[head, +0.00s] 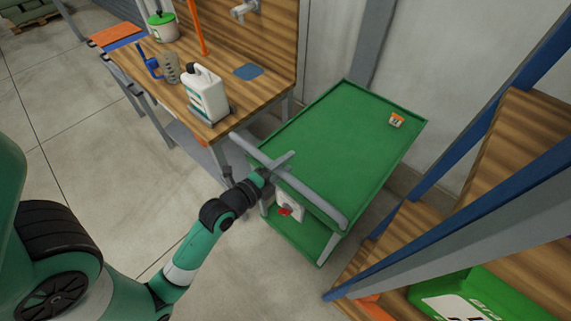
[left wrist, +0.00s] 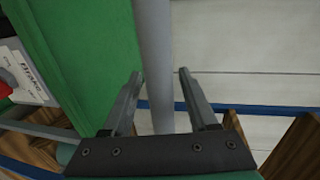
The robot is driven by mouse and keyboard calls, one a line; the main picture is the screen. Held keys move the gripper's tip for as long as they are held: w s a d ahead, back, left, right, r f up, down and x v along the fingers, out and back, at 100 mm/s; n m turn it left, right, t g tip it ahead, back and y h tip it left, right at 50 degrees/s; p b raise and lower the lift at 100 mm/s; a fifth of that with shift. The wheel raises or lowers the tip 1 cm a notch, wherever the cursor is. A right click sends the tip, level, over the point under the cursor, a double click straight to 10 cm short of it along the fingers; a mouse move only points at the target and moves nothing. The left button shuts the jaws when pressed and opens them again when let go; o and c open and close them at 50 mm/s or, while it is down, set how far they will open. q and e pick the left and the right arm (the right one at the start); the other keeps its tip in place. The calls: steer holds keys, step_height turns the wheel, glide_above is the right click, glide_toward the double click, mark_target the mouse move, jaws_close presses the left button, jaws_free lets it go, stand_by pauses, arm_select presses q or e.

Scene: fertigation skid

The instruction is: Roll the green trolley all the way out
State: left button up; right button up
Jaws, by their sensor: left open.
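The green trolley (head: 335,140) stands between the workbench and the rack, its top tray nearly empty. Its grey push bar (head: 318,200) runs along the side nearest me. My left gripper (head: 277,167) is at the bar, about a third of the way from its far-left end. In the left wrist view, the open fingers of my left gripper (left wrist: 159,75) lie on either side of the bar (left wrist: 153,40), with gaps visible. The trolley's green surface (left wrist: 90,45) fills the left of that view. My right gripper is not in view.
A small orange-and-white item (head: 397,120) sits on the trolley top. A white unit with a red knob (head: 286,210) is under the bar. The workbench (head: 262,92) is close on the left, the blue-framed rack (head: 455,150) on the right. Bare floor (head: 245,280) lies in front.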

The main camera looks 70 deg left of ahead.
arm_select(q)
steer(key=shift+w, duration=0.1)
jaws_close()
stand_by(1.4)
